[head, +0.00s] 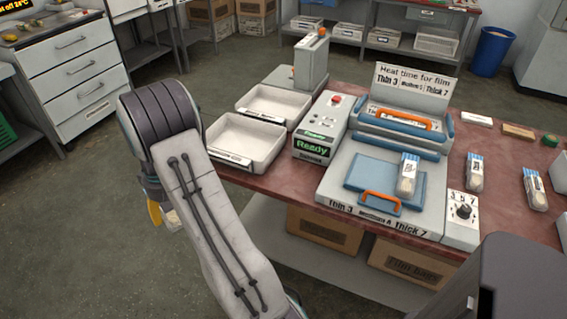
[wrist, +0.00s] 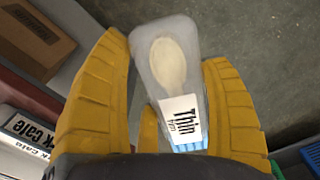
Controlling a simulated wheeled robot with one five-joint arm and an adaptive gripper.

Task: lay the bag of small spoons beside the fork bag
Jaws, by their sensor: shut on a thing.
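My gripper (wrist: 165,50) is shut on a clear bag (wrist: 168,65) with a pale wooden spoon in it, a white "Thin film" label and a blue striped end. In the head view my gripper (head: 157,212) hangs left of the table, partly hidden by my arm, and a bit of the held bag (head: 172,219) shows. Three similar bags show in the head view: one on the press (head: 408,175), one right of it (head: 475,172), and one farther right (head: 535,188). I cannot tell which of them holds a fork.
Two pale trays (head: 245,147) (head: 275,104) at the table's left end look empty. The front one bears a label. The control box (head: 320,130) reads "Ready". A dial box (head: 462,212) stands right of the press. Cardboard boxes (head: 325,228) sit under the table.

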